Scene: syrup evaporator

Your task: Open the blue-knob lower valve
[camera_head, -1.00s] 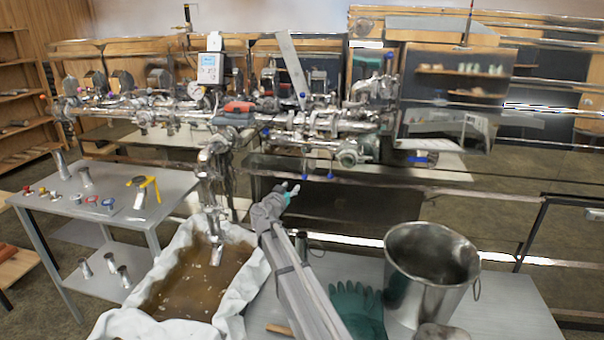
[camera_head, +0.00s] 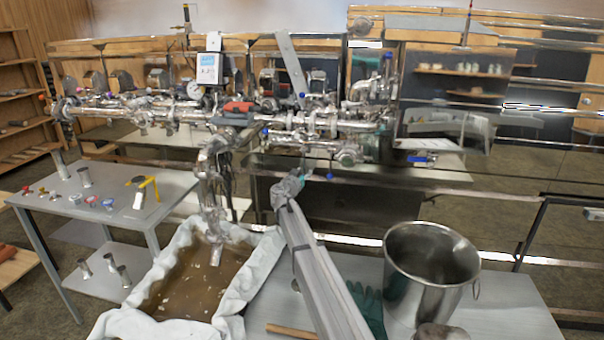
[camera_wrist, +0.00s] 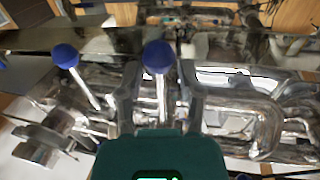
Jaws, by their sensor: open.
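In the wrist view, two blue knobs stand on metal stems. One blue knob (camera_wrist: 159,57) shows between the two fingertips of my open gripper (camera_wrist: 158,85), with its stem running down between the fingers. I cannot tell whether the fingers touch it. The other blue knob (camera_wrist: 66,57) is outside the fingers to the left, its stem slanted. In the head view, my gripper (camera_head: 294,178) is raised just below the metal pipework (camera_head: 290,122). A blue knob (camera_head: 329,176) hangs under the pipes just right of it. My gripper hides the spot immediately behind it.
Further blue knobs sit higher on the pipes, one (camera_head: 301,96) above the main line. A cloth-lined tray (camera_head: 262,262) of brown liquid stands below left. A steel bucket (camera_head: 430,265) and green glove (camera_head: 368,305) are on the table. A side table (camera_head: 100,200) holds small parts.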

